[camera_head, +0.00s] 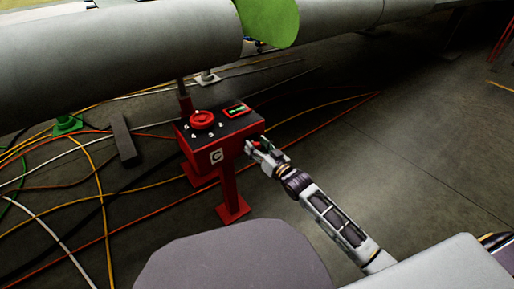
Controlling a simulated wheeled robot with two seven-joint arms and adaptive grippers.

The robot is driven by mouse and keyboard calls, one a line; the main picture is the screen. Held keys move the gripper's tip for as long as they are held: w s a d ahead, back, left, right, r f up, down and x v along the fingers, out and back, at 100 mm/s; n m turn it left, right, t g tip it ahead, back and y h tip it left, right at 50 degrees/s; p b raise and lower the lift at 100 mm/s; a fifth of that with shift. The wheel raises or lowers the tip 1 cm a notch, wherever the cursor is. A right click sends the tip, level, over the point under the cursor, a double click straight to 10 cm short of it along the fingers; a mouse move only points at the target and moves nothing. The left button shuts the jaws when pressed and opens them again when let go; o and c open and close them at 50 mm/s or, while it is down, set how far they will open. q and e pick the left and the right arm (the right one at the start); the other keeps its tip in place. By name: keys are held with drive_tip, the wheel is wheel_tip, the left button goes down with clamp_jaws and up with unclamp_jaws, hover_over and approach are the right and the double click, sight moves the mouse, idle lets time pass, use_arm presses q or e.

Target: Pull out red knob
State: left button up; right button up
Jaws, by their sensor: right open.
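A red control box (217,140) on red legs stands on the floor near the middle of the view. Its dark top carries a round red knob (202,120) with white numbers around it and a small green display in a red frame (236,109). My right gripper (254,147) is at the box's right front side, below the top edge. A small red part (257,144) shows between or just behind its fingers; I cannot tell whether they touch it. The fingers look apart. My left gripper does not show.
A large grey wing part (120,50) spans the back above the box, with a green piece (268,20) on it. Several coloured cables (75,195) lie on the floor at left. A dark block (124,138) stands left of the box. The floor at right is mostly clear.

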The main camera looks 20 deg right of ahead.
sight(258, 148)
drive_tip(key=c, duration=0.4)
clamp_jaws()
drive_tip(key=shift+s+d+p, duration=0.15)
drive_tip(key=shift+s+p, duration=0.25)
drive_tip(key=shift+p, duration=0.15)
drive_tip(key=shift+s+d+r+p, duration=0.1)
drive_tip(key=shift+s+d+p, duration=0.15)
drive_tip(key=shift+s+p, duration=0.4)
drive_tip(key=shift+s+d+p, duration=0.15)
drive_tip(key=shift+s+p, duration=0.2)
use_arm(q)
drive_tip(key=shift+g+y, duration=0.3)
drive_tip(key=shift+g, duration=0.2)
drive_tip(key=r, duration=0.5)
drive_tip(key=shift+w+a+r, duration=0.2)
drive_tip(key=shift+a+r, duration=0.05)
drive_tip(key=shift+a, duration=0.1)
